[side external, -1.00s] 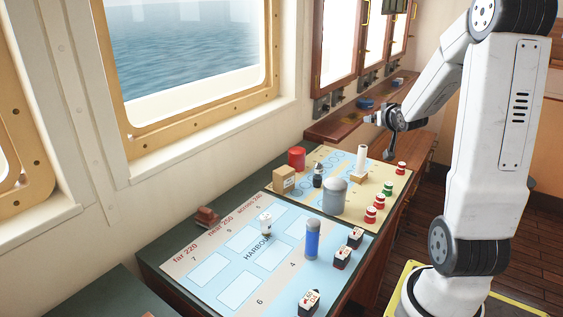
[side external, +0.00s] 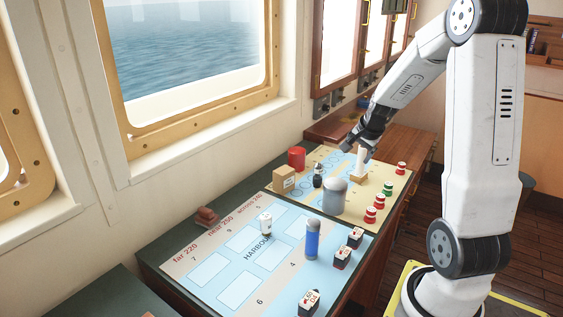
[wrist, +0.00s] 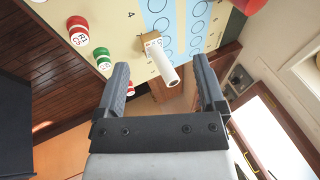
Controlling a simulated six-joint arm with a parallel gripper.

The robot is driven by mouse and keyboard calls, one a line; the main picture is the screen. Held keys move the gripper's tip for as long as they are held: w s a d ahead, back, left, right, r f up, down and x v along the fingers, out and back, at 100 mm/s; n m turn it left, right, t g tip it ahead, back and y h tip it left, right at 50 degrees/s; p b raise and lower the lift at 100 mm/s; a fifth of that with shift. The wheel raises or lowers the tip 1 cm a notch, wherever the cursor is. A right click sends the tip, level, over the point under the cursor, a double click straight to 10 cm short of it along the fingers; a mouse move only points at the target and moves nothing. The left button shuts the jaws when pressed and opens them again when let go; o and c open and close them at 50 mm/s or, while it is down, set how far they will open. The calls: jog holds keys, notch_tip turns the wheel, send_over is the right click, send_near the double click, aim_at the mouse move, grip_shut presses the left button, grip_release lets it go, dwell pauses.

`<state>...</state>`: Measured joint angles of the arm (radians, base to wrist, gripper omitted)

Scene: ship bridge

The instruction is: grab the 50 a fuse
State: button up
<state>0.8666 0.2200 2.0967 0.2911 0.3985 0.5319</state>
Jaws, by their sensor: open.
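No label reading 50 A is legible, so I cannot tell for certain which thing is the fuse. A small white piece with dark markings (side external: 265,225) stands on the chart near the word HARBOUR. Dark blocks with white tops and red lettering stand at the chart's right edge, the nearest one (side external: 309,302) at the front. My gripper (side external: 364,150) is over the far chart, close to a white post on a wooden base (side external: 360,165). In the wrist view my gripper (wrist: 160,64) is open, with the white post (wrist: 169,70) showing between its fingers; contact is unclear.
Nearby on the far chart are a grey domed cylinder (side external: 335,196), a cardboard box (side external: 285,180), a red cylinder (side external: 297,158) and several red and green pieces (side external: 388,188). A blue cylinder (side external: 312,239) stands on the near chart. The window wall borders the left.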

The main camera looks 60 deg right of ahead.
jog(key=w+a+r+m+t+y, duration=0.1)
jog(key=w+a+r+m+y, duration=0.15)
jog(key=w+a+y, duration=0.35)
jog(key=w+a+r+m+y, duration=0.1)
jog(key=a+r+y, duration=0.25)
jog(key=a, duration=0.45)
jog(key=w+a+r+m+t+y, duration=0.1)
jog(key=w+a+r+y, duration=0.25)
jog(key=a+y, duration=0.3)
notch_tip(320, 180, down, 13)
jog(key=h, duration=0.1)
jog(key=shift+w, duration=0.2)
jog(key=shift+a+f, duration=0.1)
send_near(266, 225)
jog(key=w+a, duration=0.1)
jog(key=w+a+f, duration=0.1)
jog(key=shift+w, duration=0.4)
jog(key=shift+w+a+f, duration=0.25)
jog(key=shift+a+f, duration=0.05)
jog(key=shift+a, duration=0.25)
jog(key=shift+x, duration=3.15)
